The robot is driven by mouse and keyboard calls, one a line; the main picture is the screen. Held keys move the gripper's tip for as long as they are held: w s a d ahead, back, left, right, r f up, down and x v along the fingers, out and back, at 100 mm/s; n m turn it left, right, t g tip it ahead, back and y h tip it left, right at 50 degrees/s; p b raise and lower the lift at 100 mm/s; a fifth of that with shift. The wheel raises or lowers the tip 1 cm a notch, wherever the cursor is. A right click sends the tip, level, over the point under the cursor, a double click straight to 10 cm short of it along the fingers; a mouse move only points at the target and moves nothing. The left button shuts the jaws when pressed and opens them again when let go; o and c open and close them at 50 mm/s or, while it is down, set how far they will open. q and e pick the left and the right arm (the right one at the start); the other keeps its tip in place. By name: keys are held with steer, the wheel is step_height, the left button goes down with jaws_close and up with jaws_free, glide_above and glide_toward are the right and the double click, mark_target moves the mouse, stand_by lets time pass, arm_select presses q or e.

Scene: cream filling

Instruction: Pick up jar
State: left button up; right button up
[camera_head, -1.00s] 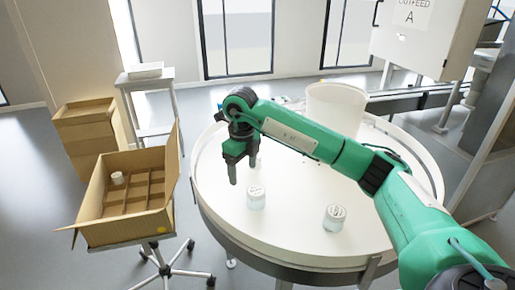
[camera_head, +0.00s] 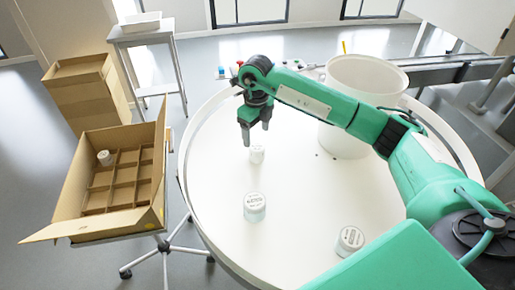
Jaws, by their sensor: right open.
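Three white-lidded jars stand on the round white table (camera_head: 310,190). One small jar (camera_head: 257,155) is at the back, just below my right gripper. A second jar (camera_head: 255,207) stands nearer, left of the table's middle. A third jar (camera_head: 350,240) is at the front right. Another jar (camera_head: 105,158) is in the divided cardboard box (camera_head: 125,185) on the left, in a back-left compartment. My right gripper (camera_head: 256,140) is open and points down over the back jar; I cannot tell whether the fingers touch it. My left gripper is not in view.
A large white bucket (camera_head: 365,80) stands at the back right of the table, behind my right arm. The open box rests on a wheeled stand. Stacked cartons (camera_head: 85,90) and a small side table (camera_head: 143,38) stand behind it.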

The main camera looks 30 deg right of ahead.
mark_target(258, 146)
step_height(258, 146, down, 3)
steer(key=shift+w+d, duration=0.1)
steer(key=shift+f+p, duration=0.2)
steer(key=shift+p, duration=0.25)
steer(key=f+p, duration=0.2)
steer(key=f, duration=0.2)
steer(key=shift+d, duration=0.2)
steer(key=shift+f, duration=0.4)
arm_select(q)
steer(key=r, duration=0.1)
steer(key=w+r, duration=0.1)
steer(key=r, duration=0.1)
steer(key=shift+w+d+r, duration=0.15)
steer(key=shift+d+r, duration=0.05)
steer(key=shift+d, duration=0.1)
arm_select(e)
steer(key=c, duration=1.1)
steer(key=shift+r, duration=0.1)
